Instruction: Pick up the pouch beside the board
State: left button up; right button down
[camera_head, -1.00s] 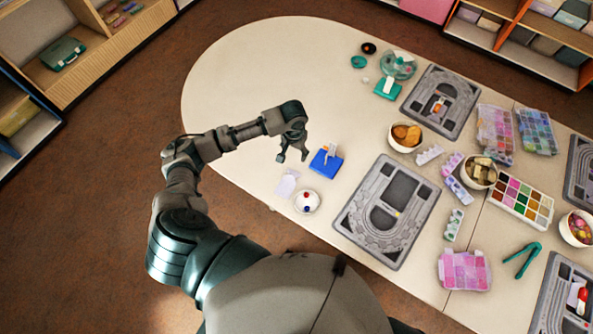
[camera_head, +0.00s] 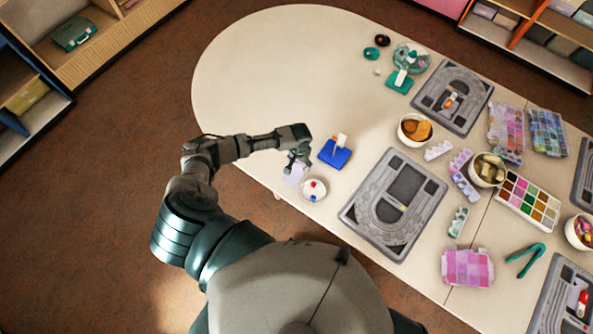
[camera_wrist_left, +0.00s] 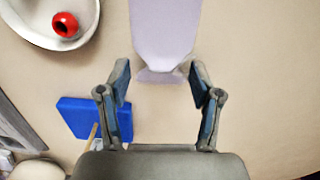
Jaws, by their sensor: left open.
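The pouch (camera_head: 293,177) is a small pale lavender shape lying flat on the table, left of the grey bead board (camera_head: 352,214). It also shows at the top middle of the left wrist view (camera_wrist_left: 165,35). My left gripper (camera_head: 298,166) is over the pouch's end and partly hides it in the head view. In the left wrist view my left gripper (camera_wrist_left: 160,72) is open, with the pouch's narrow end between and just beyond the fingertips. Nothing is held. My right gripper is not in view.
A blue block (camera_head: 332,156) with a pale upright piece stands right of the gripper. Bowls, trays and another board (camera_head: 452,122) fill the right side. The table's left end is clear.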

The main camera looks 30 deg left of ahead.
pick_arm(q)
jog(key=shift+a+f, duration=0.35)
jog(key=shift+f, duration=0.4)
jog(key=shift+d+r, duration=0.1)
jog(key=shift+d, duration=0.25)
jog(key=c, duration=0.8)
